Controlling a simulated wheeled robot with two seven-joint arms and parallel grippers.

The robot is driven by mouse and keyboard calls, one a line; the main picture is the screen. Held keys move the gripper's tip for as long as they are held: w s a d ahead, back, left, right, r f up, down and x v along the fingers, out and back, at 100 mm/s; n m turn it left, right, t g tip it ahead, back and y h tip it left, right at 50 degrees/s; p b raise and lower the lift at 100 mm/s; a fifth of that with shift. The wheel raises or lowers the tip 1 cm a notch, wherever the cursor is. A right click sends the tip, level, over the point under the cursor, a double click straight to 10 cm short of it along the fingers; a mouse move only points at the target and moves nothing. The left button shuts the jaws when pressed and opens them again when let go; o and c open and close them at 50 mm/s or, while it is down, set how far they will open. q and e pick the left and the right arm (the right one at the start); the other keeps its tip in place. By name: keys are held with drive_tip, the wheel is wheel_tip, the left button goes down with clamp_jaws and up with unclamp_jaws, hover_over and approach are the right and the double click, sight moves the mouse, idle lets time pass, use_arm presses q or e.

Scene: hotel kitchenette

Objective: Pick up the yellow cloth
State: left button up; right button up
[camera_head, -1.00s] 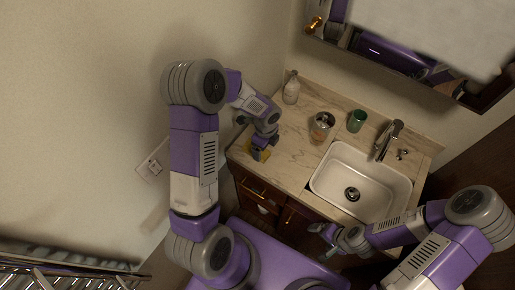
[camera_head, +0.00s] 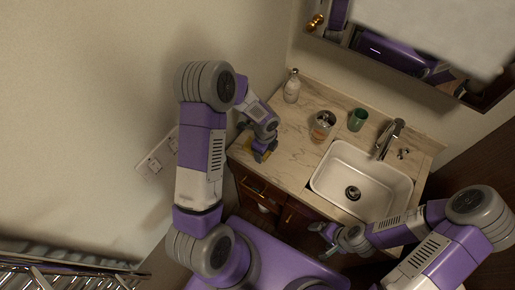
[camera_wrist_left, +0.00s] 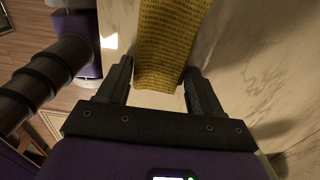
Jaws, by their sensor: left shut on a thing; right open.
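The yellow cloth (camera_wrist_left: 170,40) is a textured strip between the two fingers of my left gripper (camera_wrist_left: 160,76) in the left wrist view. My left gripper is shut on it. In the head view my left gripper (camera_head: 263,154) is at the left front of the marble counter, and only small yellow bits of the cloth show beside it. I cannot tell whether the cloth still touches the counter. My right gripper (camera_head: 325,238) is open and empty, in front of the counter below the sink.
The marble counter (camera_head: 292,160) holds a soap bottle (camera_head: 292,88), a glass container (camera_head: 322,125) and a green cup (camera_head: 357,119). The white sink (camera_head: 340,170) and its faucet (camera_head: 392,138) are at the right.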

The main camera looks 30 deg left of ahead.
use_arm(q)
wheel_tip(320, 180, up, 10)
drive_tip(key=shift+p, duration=0.6)
drive_tip(key=n, duration=0.1)
drive_tip(key=d+f+n+b, duration=0.1)
drive_tip(key=n, duration=0.2)
drive_tip(key=shift+s+d+f+b, duration=0.15)
drive_tip(key=shift+f+b, duration=0.15)
drive_tip(key=shift+b, duration=0.1)
drive_tip(key=d+f+n+b, duration=0.1)
drive_tip(key=n, duration=0.2)
drive_tip(key=d+f+n+b, duration=0.1)
drive_tip(key=n, duration=0.3)
drive_tip(key=s+d+f+n+b, duration=0.1)
drive_tip(key=n, duration=0.2)
drive_tip(key=shift+f, duration=0.1)
drive_tip(key=n, duration=0.1)
drive_tip(key=n+b, duration=0.1)
drive_tip(key=n, duration=0.1)
drive_tip(key=d+f+n, duration=0.1)
drive_tip(key=shift+s+f+n+b, duration=0.1)
drive_tip(key=shift+s+n+b, duration=0.15)
drive_tip(key=shift+n+b, duration=0.15)
drive_tip(key=shift+w, duration=0.1)
